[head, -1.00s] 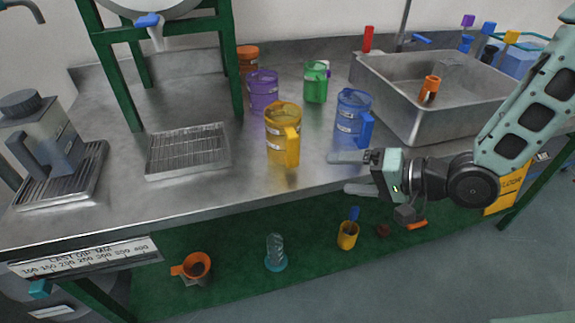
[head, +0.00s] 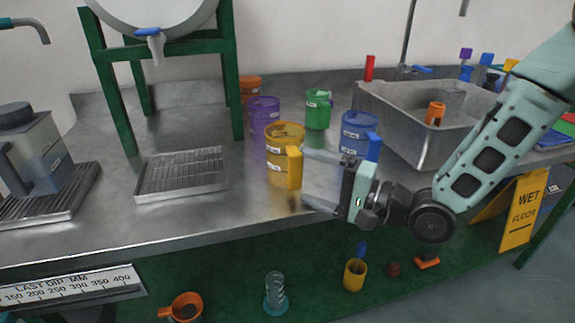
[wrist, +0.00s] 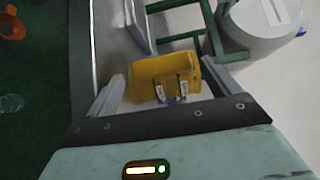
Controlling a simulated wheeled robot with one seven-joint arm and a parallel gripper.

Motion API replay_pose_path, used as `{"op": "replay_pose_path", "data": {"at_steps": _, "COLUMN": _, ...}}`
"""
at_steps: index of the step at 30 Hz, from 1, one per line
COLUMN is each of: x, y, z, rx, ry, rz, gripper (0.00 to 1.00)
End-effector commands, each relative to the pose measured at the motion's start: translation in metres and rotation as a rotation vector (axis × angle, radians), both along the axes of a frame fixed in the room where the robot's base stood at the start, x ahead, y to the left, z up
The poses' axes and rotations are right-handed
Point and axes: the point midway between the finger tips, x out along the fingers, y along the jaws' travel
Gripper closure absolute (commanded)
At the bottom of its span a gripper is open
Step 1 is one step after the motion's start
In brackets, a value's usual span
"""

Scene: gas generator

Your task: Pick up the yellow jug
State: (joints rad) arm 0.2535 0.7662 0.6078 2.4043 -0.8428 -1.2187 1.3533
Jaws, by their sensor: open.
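The yellow jug (head: 281,151) stands upright near the front edge of the steel counter, its yellow handle (head: 294,168) facing my gripper. My gripper (head: 303,178) is open, its two fingers reaching left toward the handle from the right. In the head view the fingertips are close beside the handle; I cannot tell whether they touch it. In the wrist view the yellow jug (wrist: 166,75) lies ahead between the two fingers, with nothing held.
A purple jug (head: 264,112) stands behind the yellow one, a green jug (head: 318,110) further back, and a blue jug (head: 357,130) behind my gripper. A sink (head: 395,125) is at right. A drain grate (head: 182,174) and green stand (head: 238,85) are at left.

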Motion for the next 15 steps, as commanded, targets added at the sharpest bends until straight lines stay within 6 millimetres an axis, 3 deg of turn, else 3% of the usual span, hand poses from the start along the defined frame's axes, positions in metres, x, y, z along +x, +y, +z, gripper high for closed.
{"op": "replay_pose_path", "data": {"at_steps": 15, "x": 0.026, "y": 0.052, "z": 0.000, "rx": 0.000, "ry": -0.001, "rz": 0.002, "gripper": 0.12}}
